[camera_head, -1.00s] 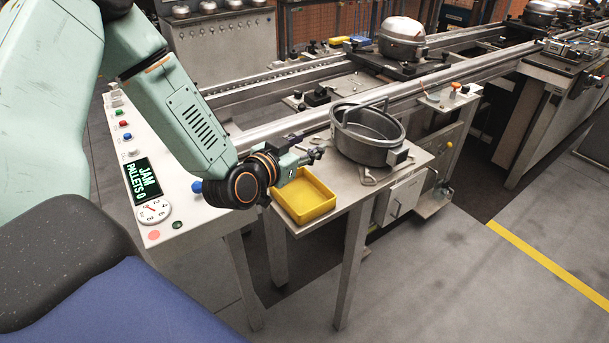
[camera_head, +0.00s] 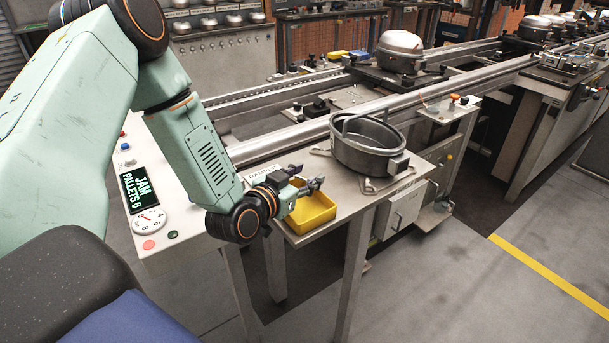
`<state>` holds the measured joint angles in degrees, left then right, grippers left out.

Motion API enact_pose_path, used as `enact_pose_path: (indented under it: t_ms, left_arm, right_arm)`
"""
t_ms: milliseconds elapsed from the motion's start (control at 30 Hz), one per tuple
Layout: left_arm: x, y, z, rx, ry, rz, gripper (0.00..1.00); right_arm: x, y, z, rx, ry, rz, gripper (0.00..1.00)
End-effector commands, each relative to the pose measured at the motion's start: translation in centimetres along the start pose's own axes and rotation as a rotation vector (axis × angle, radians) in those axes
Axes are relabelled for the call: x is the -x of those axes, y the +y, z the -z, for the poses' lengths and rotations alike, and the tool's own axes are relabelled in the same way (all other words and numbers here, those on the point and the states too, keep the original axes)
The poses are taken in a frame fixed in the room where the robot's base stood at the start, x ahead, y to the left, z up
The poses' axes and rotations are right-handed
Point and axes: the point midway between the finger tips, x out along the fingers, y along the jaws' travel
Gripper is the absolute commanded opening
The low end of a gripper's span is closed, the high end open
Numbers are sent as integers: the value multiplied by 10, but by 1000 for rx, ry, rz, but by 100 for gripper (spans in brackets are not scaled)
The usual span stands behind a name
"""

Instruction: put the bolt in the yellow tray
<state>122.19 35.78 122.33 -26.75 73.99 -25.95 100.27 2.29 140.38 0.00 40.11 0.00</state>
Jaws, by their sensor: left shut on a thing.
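The yellow tray (camera_head: 318,219) sits on the near end of the grey metal table, partly covered by my left gripper. My left gripper (camera_head: 318,182) is over the back left part of the tray, pointing right. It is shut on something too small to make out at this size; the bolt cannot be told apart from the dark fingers. My right gripper is not in view.
A grey metal pot (camera_head: 368,145) stands on the table just right of the tray. A control panel (camera_head: 140,190) with a JAM display is at the left. Conveyor rails (camera_head: 300,130) run behind, with a compressor (camera_head: 400,50) on a pallet. The floor at right is clear.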

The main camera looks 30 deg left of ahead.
Motion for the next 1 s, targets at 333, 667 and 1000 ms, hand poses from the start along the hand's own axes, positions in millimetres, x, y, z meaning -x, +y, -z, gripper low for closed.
enact_pose_path:
  t_ms: [333,667,1000]
  left_arm:
    - [-1,0,-2,0,0,0,64]
    - [0,0,-1,0,0,0,66]
    - [32,-2,8,7,-3,4,66]
  right_arm:
    - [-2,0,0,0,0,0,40]
    - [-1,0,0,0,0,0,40]
    - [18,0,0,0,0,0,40]
